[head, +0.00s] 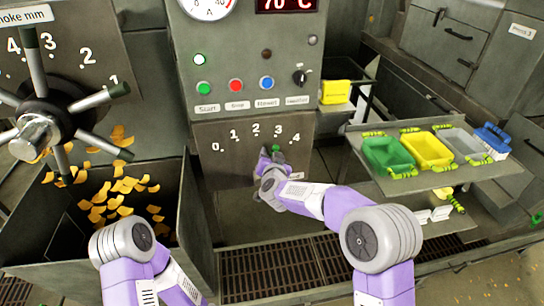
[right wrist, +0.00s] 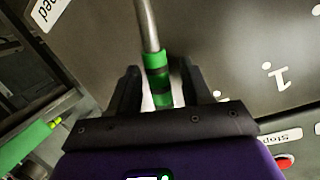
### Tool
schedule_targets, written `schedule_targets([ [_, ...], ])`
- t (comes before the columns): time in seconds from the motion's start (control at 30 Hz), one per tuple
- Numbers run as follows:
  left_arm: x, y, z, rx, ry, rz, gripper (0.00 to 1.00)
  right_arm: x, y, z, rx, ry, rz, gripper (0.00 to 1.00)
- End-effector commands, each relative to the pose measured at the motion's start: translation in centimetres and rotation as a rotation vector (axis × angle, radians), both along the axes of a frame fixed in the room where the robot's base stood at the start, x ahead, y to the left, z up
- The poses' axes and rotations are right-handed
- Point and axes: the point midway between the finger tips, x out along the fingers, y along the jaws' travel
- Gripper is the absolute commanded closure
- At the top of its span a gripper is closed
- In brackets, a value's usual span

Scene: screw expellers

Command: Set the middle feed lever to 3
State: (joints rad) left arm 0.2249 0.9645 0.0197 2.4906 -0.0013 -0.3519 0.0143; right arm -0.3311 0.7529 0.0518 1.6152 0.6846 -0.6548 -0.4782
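The middle feed lever has a green grip (head: 276,148), seen in the head view on the middle panel, just below the 3 of its 0 to 4 scale (head: 256,130). Most of the lever is hidden behind my right gripper (head: 266,155). In the right wrist view, the lever's metal rod and green grip (right wrist: 157,72) stand between the two dark fingers of my right gripper (right wrist: 158,88). The fingers are open around the grip, with gaps showing beside it. My left arm (head: 128,245) shows at the lower left, but its gripper is not in view.
A spoked handwheel (head: 45,120) and a bin (head: 180,205) with orange flakes are at the left. Buttons and a knob (head: 299,77) sit above the scale. A shelf (head: 480,172) with green, yellow and grey trays stands at the right.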

Motion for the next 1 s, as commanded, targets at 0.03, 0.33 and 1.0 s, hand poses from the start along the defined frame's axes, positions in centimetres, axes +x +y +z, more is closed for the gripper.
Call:
schedule_targets([
  [0.03,0.0,0.0,0.0,0.0,0.0,0.0,0.57,0.0,0.0,0.0,0.0,-0.001,0.0,0.52],
  [0.33,0.0,0.0,0.1,0.0,0.0,0.0,0.57,-0.8,-0.1,0.4,0.0,-0.003,-0.001,0.52],
  [1.0,0.0,0.0,0.9,0.0,0.0,0.0,0.57,-7.3,-0.4,1.9,0.0,-0.001,0.0,0.52],
])
